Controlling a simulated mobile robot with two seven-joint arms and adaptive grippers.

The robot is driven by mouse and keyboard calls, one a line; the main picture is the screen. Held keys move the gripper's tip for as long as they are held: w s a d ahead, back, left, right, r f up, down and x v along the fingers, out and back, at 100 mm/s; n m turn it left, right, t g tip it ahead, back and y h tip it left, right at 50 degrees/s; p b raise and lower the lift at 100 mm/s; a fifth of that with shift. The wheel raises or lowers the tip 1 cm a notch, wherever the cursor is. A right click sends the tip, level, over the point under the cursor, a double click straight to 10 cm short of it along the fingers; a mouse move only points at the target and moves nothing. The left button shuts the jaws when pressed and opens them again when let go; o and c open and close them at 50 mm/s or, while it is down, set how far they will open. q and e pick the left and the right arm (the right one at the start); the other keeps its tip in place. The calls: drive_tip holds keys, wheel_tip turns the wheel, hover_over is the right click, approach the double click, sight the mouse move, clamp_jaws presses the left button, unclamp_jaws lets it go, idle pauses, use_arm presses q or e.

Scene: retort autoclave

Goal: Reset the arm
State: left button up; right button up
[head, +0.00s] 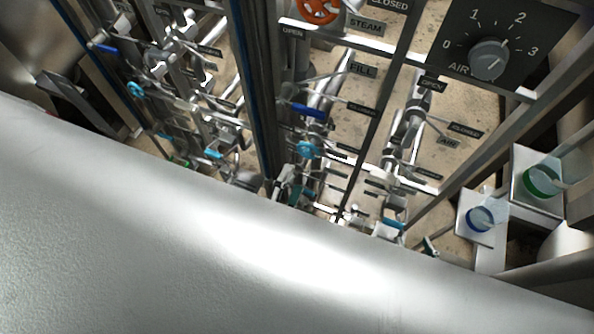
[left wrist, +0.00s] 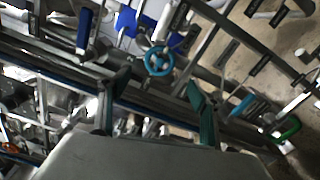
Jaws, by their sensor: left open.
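My left gripper (left wrist: 153,108) is in the left wrist view, its two dark fingers with teal pads standing well apart. It is open, with nothing held between the pads. A round blue handwheel (left wrist: 159,61) shows beyond the gap between the fingers, apart from them as far as I can tell. I cannot clearly make out my left gripper among the crowded pipes in the head view. My right gripper is not seen in either view.
A large smooth silver surface (head: 190,240) fills the lower head view. Behind it are valve pipes, a blue lever (head: 308,110) and an orange handwheel (head: 318,8). An AIR dial (head: 489,60) is at upper right, above green (head: 541,180) and blue (head: 480,219) round controls.

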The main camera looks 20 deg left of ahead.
use_arm(q)
drive_tip(key=shift+s, duration=0.2)
idle(0.5)
drive_tip(key=s+a+f+m+g+h, duration=0.1)
drive_tip(key=a+f+m+g, duration=0.1)
drive_tip(key=m, duration=1)
drive_tip(key=s+a+f+m+g+h, duration=0.1)
drive_tip(key=a+f+m+g, duration=0.2)
drive_tip(key=m, duration=0.9)
drive_tip(key=shift+a+f+m+g, duration=0.25)
drive_tip(key=shift+f+m+g, duration=0.15)
drive_tip(key=shift+f+g, duration=0.6)
drive_tip(key=shift+r, duration=0.15)
